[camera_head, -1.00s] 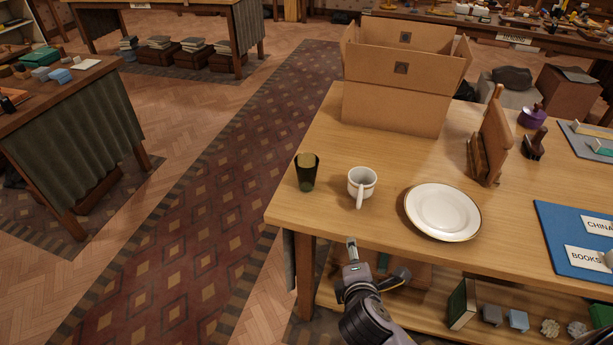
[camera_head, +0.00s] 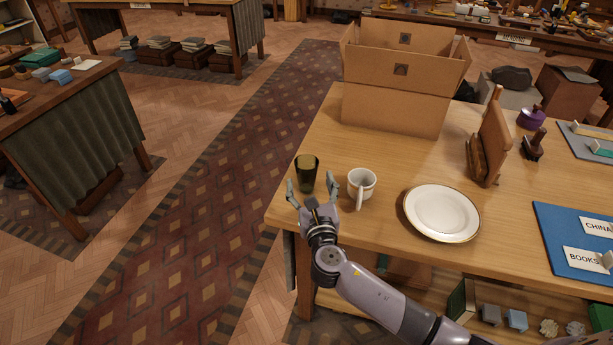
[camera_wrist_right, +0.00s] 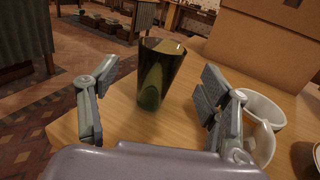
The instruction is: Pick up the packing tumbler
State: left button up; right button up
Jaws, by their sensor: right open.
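The packing tumbler (camera_head: 307,171) is a dark green, see-through glass standing upright near the left end of the wooden table. It also shows in the right wrist view (camera_wrist_right: 158,75), ahead of the fingers and roughly centred between them. My right gripper (camera_head: 311,190) is open and empty, its two fingers spread at the near side of the tumbler. In the wrist view the right gripper (camera_wrist_right: 150,112) has its fingers apart, and neither clearly touches the glass. My left gripper is not in view.
A white mug (camera_head: 362,184) stands close to the right finger; it also shows in the wrist view (camera_wrist_right: 262,112). A white plate (camera_head: 442,212) lies further right. An open cardboard box (camera_head: 395,108) stands behind. The table's left edge is close to the tumbler.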

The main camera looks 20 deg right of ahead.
aim_at(308, 172)
jog(key=w, duration=0.2)
jog(key=w+d, duration=0.1)
jog(key=w, duration=0.4)
jog(key=shift+w+d, duration=0.15)
jog(key=shift+w, duration=0.05)
jog(key=shift+s, duration=0.1)
jog(key=shift+r, duration=0.1)
jog(key=c, duration=1.6)
